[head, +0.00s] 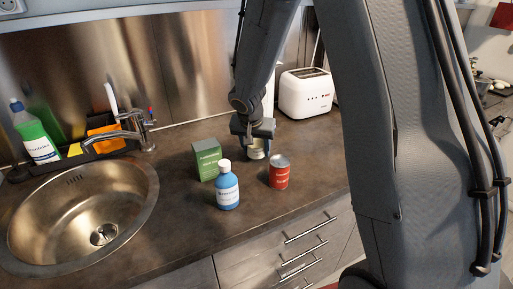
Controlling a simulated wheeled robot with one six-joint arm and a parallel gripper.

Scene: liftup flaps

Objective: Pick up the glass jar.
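The glass jar (257,153) stands on the dark countertop, behind a green box, a blue bottle and a red can. Only a small pale part of it shows. My gripper (250,152) points down at the jar, with a dark finger along its left side. The gripper covers much of the jar. I cannot tell whether the fingers touch it or how far apart they are.
The green box (207,160), blue bottle (228,190) and red can (279,172) stand close in front of the jar. A white toaster (306,93) is behind to the right. A round sink (140,215) lies at left. Drawers (275,250) are below the counter edge.

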